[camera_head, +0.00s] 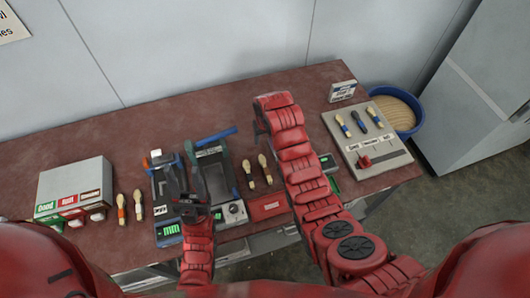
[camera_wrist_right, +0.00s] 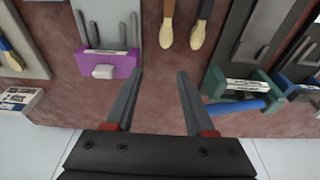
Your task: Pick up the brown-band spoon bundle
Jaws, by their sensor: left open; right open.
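Two spoon bundles lie side by side on the red-brown table in the middle. The one with a brown band (camera_head: 264,168) is on the right in the head view; in the right wrist view it is the left one (camera_wrist_right: 167,22). The bundle beside it has a dark band (camera_head: 248,173), and it also shows in the right wrist view (camera_wrist_right: 201,25). My right gripper (camera_wrist_right: 160,76) is open and empty, with the bundles beyond its fingertips. In the head view the right arm hides most of it. My left gripper (camera_head: 196,165) is open above the scales, left of the bundles.
A blue handle (camera_wrist_right: 236,107) and a scale stand beside the bundles. A purple-fronted device (camera_wrist_right: 105,63) stands on their other side in the wrist view. A grey board (camera_head: 373,138) with several bundles, a blue basket (camera_head: 412,112) and a labelled box (camera_head: 76,182) flank the area.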

